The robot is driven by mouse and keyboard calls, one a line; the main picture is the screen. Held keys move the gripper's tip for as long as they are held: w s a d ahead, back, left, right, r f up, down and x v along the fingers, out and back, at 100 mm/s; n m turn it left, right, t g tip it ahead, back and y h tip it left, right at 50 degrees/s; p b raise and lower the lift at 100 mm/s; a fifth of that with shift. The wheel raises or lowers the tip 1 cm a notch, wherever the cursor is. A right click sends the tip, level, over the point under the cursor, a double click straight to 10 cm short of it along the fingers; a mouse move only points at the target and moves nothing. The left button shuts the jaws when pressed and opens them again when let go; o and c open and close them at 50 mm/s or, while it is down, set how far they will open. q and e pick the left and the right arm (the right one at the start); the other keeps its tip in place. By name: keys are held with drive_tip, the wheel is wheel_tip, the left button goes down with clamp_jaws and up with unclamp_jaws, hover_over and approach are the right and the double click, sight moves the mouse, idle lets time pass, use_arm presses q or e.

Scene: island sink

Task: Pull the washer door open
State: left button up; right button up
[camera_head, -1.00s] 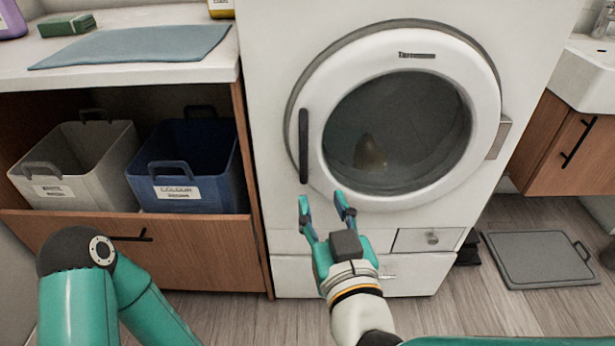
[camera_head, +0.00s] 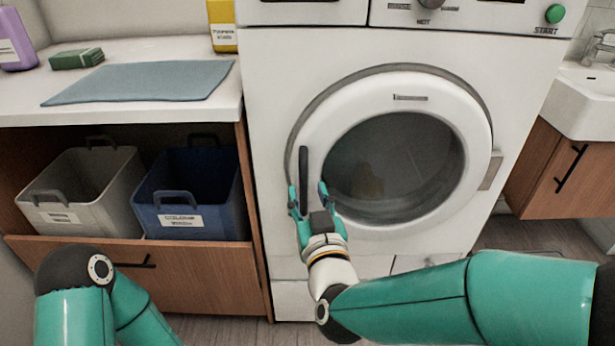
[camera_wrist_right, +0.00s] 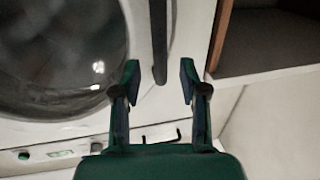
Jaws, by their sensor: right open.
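The white washer (camera_head: 262,110) stands in the middle of the head view, with its round door (camera_head: 400,88) shut. A dark vertical handle (camera_head: 303,170) is on the door's left edge. My right gripper (camera_head: 309,190) is open at the handle's lower end, one finger on each side of it in the picture. In the right wrist view, the handle (camera_wrist_right: 158,40) reaches down between the two spread fingertips (camera_wrist_right: 160,75), and no contact shows. My left arm (camera_head: 75,290) shows at the lower left, but its gripper is out of view.
Left of the washer, a counter (camera_head: 130,105) holds a blue-grey cloth (camera_head: 140,82). Below it, a grey basket (camera_head: 85,190) and a blue basket (camera_head: 195,190) sit in an open cabinet. A sink cabinet (camera_head: 560,170) stands to the right.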

sight(304, 183)
drive_tip(key=shift+w+a, duration=0.25)
drive_tip(key=shift+w, duration=1.05)
drive_tip(key=shift+w+a, duration=0.25)
drive_tip(key=shift+w, duration=1)
clamp_jaws()
